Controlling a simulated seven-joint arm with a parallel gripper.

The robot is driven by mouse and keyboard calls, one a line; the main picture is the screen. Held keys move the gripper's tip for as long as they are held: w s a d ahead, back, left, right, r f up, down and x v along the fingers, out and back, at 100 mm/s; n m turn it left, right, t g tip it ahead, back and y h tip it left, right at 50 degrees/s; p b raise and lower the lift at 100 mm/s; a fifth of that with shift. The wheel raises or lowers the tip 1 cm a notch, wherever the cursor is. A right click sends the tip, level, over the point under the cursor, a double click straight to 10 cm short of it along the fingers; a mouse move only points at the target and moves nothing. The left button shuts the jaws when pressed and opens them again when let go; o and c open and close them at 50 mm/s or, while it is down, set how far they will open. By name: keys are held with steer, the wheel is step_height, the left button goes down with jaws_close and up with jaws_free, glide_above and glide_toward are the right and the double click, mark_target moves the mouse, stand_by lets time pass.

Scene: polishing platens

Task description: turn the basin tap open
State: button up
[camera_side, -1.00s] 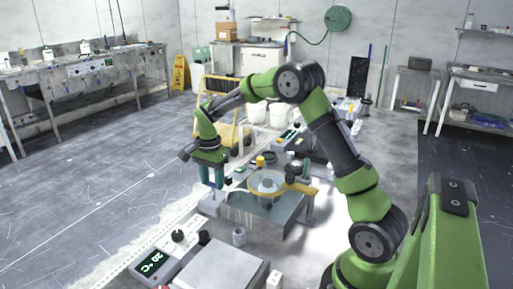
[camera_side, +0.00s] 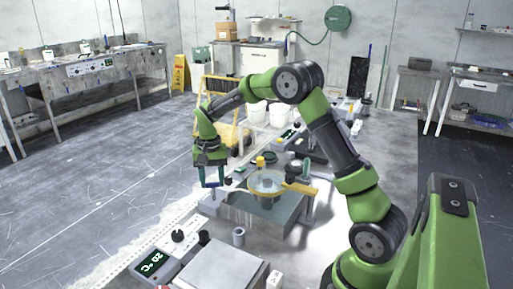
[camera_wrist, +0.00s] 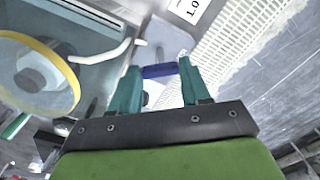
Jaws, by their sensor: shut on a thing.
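The tap's blue handle (camera_wrist: 158,71) lies crosswise between the two teal fingers of my gripper (camera_side: 213,184) in the wrist view. My gripper is shut on this handle, pointing down from above in the side view. The tap's pale body (camera_side: 211,204) stands below, at the left end of the basin (camera_side: 240,212). The tap's white curved spout (camera_wrist: 103,52) reaches left in the wrist view. In the side view my fingers hide most of the handle. Whether water flows is too small to tell.
A yellow-rimmed round pan (camera_side: 297,188) sits over the basin, close to my gripper's right; its rim also shows in the wrist view (camera_wrist: 70,75). A box with a "20 °C" display (camera_side: 152,264) and a grey plate (camera_side: 217,268) lie nearer the camera. The floor at left is clear.

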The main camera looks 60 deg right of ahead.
steer(key=n, duration=0.4)
steer(key=shift+n, duration=2.6)
steer(key=o, duration=1.1)
steer(key=shift+c, duration=0.2)
step_height(320, 180, up, 17)
